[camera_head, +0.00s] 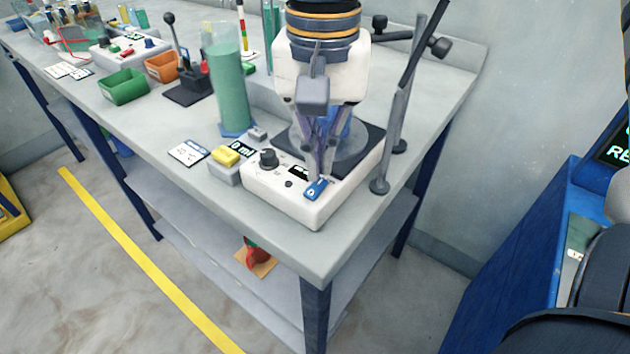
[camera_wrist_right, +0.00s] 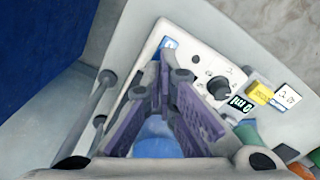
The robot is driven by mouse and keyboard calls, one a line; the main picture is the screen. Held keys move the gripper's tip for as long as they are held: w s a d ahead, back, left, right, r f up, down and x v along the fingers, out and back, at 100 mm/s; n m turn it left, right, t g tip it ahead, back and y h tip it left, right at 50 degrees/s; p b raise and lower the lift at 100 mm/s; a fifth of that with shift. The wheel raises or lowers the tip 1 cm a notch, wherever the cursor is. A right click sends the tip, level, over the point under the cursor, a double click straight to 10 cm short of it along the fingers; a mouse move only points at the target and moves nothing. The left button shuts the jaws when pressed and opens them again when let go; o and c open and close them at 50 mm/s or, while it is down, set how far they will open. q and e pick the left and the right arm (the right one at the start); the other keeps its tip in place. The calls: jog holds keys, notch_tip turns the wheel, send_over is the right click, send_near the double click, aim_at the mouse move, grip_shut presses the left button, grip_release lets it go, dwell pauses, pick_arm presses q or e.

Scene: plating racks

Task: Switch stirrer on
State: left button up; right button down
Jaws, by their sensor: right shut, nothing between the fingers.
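The stirrer (camera_head: 312,212) is a white box at the near corner of the bench, with a black knob, a small dark display and a blue rocker switch (camera_head: 318,188) on its front. My right gripper (camera_head: 321,172) points down over the stirrer, its fingers shut and empty, tips right at the upper edge of the switch. I cannot tell whether they touch it. In the right wrist view the switch (camera_wrist_right: 168,43) shows just past the fingertips (camera_wrist_right: 165,58), partly hidden by them. A vessel with blue content (camera_wrist_right: 155,147) stands on the stirrer's plate behind the fingers. My left gripper is out of view.
A stand with an upright rod (camera_head: 396,120) is close to the right of my gripper. A yellow-topped meter (camera_head: 226,162) and a tall green cylinder (camera_head: 229,85) stand to the left. The bench's front edge lies just before the stirrer.

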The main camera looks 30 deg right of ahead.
aim_at(321, 182)
jog(key=shift+f, duration=1.2)
dwell(0.9)
jog(key=shift+r, duration=3.55)
